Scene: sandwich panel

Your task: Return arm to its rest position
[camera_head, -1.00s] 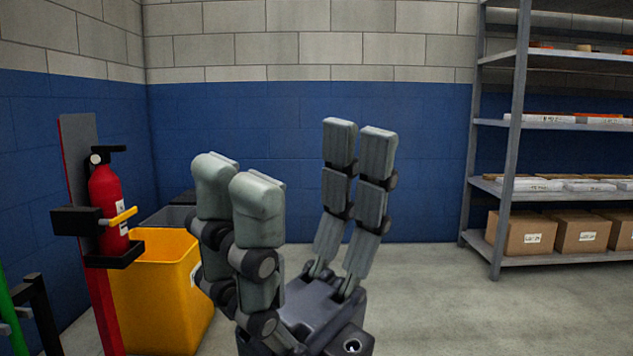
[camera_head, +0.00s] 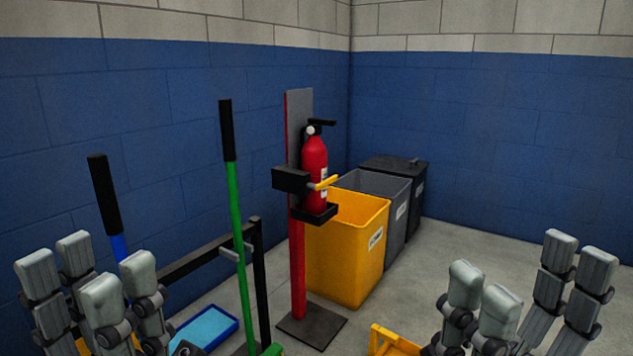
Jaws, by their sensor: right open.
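My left gripper (camera_head: 88,264) is at the lower left of the head view. Its grey fingers point up and stand apart with nothing between them. My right gripper (camera_head: 531,266) is at the lower right, fingers up and spread wide, empty. Neither gripper is seen to touch anything. The lower parts of both grippers and most of both arms are out of frame.
A red extinguisher (camera_head: 314,170) hangs on a stand (camera_head: 297,265) in the middle. Behind it are yellow (camera_head: 345,265), grey (camera_head: 397,205) and black bins. A green-handled tool (camera_head: 235,200) and a blue-handled tool lean on a black rack (camera_head: 262,290). Floor at right is clear.

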